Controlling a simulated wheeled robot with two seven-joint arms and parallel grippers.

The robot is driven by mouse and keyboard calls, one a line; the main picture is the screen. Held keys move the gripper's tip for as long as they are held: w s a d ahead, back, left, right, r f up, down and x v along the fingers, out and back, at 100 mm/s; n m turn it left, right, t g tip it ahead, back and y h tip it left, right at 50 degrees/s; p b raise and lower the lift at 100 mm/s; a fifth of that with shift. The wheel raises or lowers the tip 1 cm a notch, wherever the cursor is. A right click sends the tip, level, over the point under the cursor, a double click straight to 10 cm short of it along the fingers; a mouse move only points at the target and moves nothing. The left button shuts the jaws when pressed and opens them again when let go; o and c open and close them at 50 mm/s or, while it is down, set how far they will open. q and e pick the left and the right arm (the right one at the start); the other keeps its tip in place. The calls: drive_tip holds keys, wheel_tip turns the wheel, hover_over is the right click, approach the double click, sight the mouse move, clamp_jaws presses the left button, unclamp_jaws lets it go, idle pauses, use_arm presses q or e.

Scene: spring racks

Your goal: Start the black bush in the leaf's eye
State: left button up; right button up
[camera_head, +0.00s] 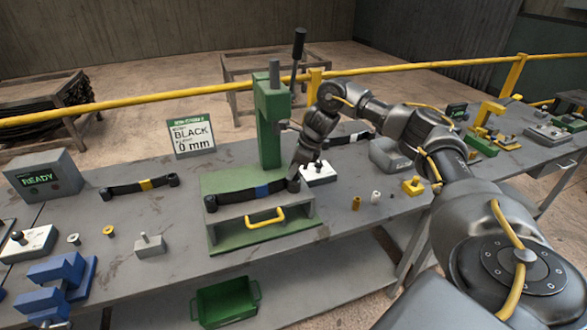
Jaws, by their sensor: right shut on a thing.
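A dark leaf with a blue band (262,191) lies across the green press fixture (213,184), with a round eye at each end. Its left eye (211,204) is clear of my arm. My right gripper (296,175) points down at the leaf's right eye (293,186), right of the press post. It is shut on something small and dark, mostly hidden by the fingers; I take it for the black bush. I cannot tell whether the bush touches or enters the eye. My left gripper is out of view.
The press post (270,130) with its lever (299,45) stands close behind. A sign (191,138) reads BLACK 0 mm. A yellow-banded leaf (125,189) lies left. Small bushes (375,197) stand right of the fixture. A green bin (225,300) sits below.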

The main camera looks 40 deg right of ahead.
drive_tip(key=shift+f, duration=0.25)
drive_tip(key=o, duration=0.9)
drive_tip(key=shift+o, duration=0.5)
drive_tip(key=o, duration=0.4)
drive_tip(key=shift+r, duration=0.1)
wheel_tip(320, 180, up, 7)
drive_tip(key=p, duration=0.5)
